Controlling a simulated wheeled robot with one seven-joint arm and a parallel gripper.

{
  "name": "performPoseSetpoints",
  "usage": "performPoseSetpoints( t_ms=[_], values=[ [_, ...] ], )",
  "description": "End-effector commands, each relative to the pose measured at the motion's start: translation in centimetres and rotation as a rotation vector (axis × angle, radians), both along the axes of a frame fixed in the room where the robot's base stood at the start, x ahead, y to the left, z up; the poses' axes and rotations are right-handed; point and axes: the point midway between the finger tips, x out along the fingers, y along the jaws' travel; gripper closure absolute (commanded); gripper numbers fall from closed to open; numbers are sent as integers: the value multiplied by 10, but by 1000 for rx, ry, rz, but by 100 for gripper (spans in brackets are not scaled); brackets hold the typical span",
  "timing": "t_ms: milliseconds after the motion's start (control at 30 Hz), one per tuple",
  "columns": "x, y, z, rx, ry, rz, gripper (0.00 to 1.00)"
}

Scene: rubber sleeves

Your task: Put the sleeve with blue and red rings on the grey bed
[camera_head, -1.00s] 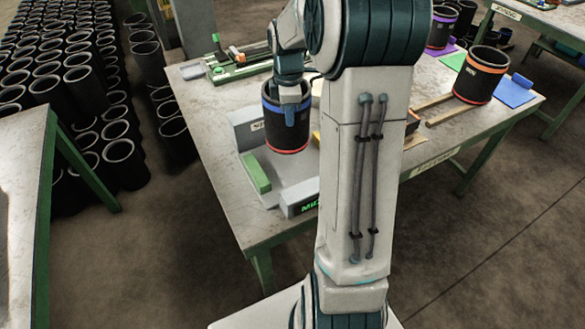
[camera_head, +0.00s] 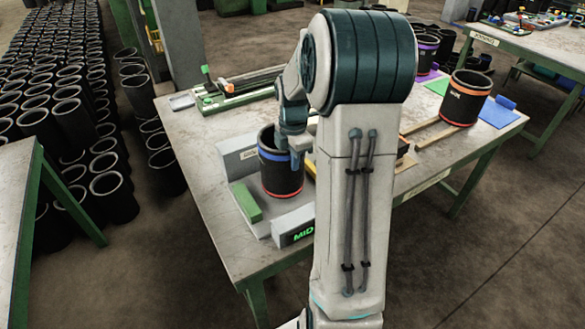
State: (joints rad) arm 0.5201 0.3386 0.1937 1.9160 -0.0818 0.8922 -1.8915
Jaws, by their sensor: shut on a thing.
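The black sleeve with a blue ring near the top and a red ring at the bottom (camera_head: 278,178) stands upright over the grey bed (camera_head: 262,227). My gripper (camera_head: 297,152) is shut on the sleeve's right wall at the rim. I cannot tell whether the sleeve's base touches the bed. My arm hides the right part of the bed.
A green-framed fixture (camera_head: 235,92) lies at the back left. The table's front-left top is clear.

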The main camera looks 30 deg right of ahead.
Motion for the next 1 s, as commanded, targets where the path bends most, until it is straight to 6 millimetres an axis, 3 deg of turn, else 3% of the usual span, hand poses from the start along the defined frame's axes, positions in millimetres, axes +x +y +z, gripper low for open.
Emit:
performPoseSetpoints(
  t_ms=[200,633,700,1000],
  values=[
    [0,0,-27,0,1,0,100],
    [0,0,-34,-1,-1,-1,100],
    [0,0,-33,0,2,-1,73],
    [0,0,-32,0,2,-1,71]
  ],
)
